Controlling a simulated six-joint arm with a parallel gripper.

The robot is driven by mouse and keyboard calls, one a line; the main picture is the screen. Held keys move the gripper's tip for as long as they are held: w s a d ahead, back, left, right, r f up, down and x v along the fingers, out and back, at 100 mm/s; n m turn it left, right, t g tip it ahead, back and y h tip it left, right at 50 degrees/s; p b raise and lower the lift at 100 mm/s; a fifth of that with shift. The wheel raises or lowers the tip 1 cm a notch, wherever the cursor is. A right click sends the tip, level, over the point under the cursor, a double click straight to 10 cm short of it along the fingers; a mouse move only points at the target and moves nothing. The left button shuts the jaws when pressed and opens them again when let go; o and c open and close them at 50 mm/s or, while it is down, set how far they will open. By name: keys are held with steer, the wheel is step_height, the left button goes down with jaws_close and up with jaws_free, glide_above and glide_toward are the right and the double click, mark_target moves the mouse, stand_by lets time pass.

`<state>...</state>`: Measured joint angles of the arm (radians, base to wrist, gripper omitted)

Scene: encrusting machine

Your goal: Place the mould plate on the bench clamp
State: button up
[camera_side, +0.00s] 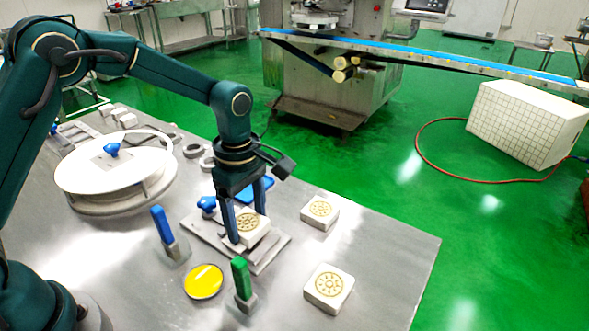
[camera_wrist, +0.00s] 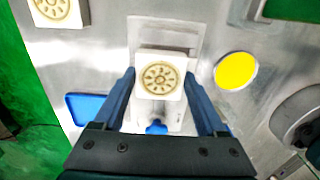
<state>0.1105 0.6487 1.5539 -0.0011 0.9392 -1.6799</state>
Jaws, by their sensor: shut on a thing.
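The mould plate (camera_side: 252,234) is a white square block with a gold wheel pattern on top. My gripper (camera_wrist: 160,78) is shut on it, with one blue finger on each side; the wrist view shows the plate (camera_wrist: 160,62) level between the fingertips. The bench clamp (camera_side: 268,252) is a grey metal base with a blue knob (camera_side: 207,204). It lies directly under the plate, and in the wrist view its base (camera_wrist: 165,30) shows beyond the plate. I cannot tell whether the plate touches the clamp. The plate hides the clamp's middle.
Two similar patterned blocks (camera_side: 320,211) (camera_side: 329,287) lie to the right. A yellow disc (camera_side: 203,281), a green-handled tool (camera_side: 242,283) and a blue-handled tool (camera_side: 164,232) stand near the clamp. A blue tray (camera_wrist: 87,107) lies behind. A large round lidded drum (camera_side: 115,170) is at left.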

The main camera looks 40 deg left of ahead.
mark_target(247, 222)
steer(key=shift+f, duration=0.2)
steer(key=o, duration=1.5)
steer(key=shift+r, duration=2.55)
